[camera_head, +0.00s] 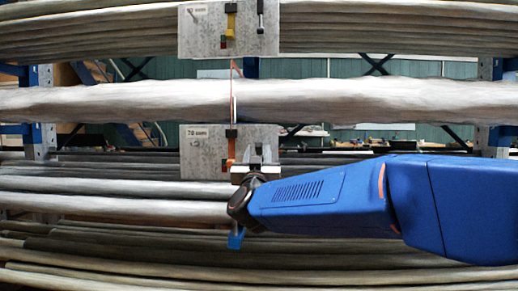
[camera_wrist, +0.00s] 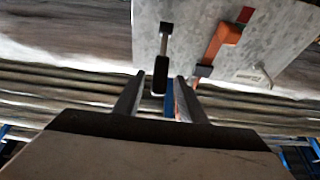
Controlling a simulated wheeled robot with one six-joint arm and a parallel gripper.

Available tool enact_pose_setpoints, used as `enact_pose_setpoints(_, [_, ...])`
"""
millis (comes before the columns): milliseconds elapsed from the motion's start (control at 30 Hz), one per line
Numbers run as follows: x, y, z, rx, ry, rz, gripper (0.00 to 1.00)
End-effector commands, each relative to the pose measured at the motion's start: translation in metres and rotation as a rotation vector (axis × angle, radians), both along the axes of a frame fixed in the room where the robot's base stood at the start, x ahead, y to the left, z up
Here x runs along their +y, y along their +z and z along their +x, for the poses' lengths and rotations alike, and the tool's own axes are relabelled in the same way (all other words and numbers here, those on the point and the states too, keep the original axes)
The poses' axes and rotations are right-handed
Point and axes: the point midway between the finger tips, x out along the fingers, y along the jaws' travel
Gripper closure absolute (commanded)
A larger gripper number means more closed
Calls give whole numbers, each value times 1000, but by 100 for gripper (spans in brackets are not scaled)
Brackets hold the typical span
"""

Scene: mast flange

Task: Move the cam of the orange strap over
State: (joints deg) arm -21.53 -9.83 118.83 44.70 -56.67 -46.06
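The orange strap (camera_head: 233,86) passes around the thick pale horizontal bundle. Below it, the orange cam lever (camera_head: 231,148) is on the lower grey plate (camera_head: 203,157), left of my gripper (camera_head: 258,156). In the wrist view the orange lever (camera_wrist: 218,42) is on the plate (camera_wrist: 185,14), beyond and right of my fingers, with a small red block (camera_wrist: 245,14) near it. My gripper (camera_wrist: 160,90) is open, and its fingers point at the plate. A black-ended lever (camera_wrist: 161,80) shows in the gap between the fingertips; contact cannot be told.
An upper plate (camera_head: 203,35) carries a yellow lever (camera_head: 231,20) and a black-ended one (camera_head: 261,16). Long bundles (camera_head: 120,205) lie above and below the plates. Blue rack uprights (camera_head: 493,110) stand at the sides. My blue arm reaches in from the right.

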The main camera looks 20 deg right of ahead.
Motion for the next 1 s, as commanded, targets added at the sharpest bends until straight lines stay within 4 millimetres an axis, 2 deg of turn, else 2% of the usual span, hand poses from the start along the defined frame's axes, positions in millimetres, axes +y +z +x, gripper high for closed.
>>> enact_pose_setpoints(100, [-5,6,15,0,-2,0,62])
enact_pose_setpoints(233, [-9,10,24,0,-2,0,62])
enact_pose_setpoints(633, [-10,13,29,0,0,0,62])
enact_pose_setpoints(800, [-10,13,29,0,0,0,100])
enact_pose_setpoints(1000, [-10,13,29,2,0,1,100])
